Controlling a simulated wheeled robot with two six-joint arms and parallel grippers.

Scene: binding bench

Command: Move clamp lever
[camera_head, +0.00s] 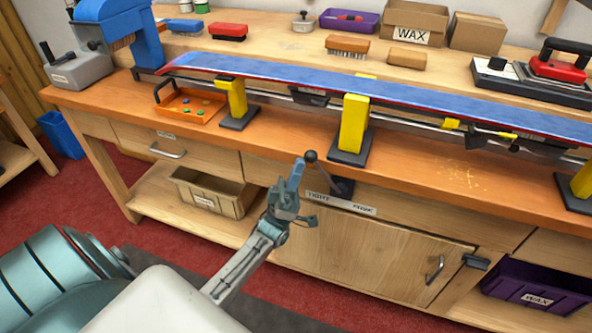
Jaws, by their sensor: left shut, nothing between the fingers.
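The clamp lever (327,172) is on the front edge of the bench, with a dark ball knob at its upper end. It slants up to the left from a dark pivot block (343,188), above a small label plate (340,203) whose words are hard to read. My left gripper (298,166) is shut and empty, its blue-grey fingertips just left of the knob. I cannot tell whether they touch it. My right gripper is not in view.
A blue ski (400,92) lies along the bench on yellow supports (353,122). An orange tray (186,108) is at the left. A cabinet door (350,250) and open wooden bin (205,190) are below the bench top. Bare bench surface lies right of the lever.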

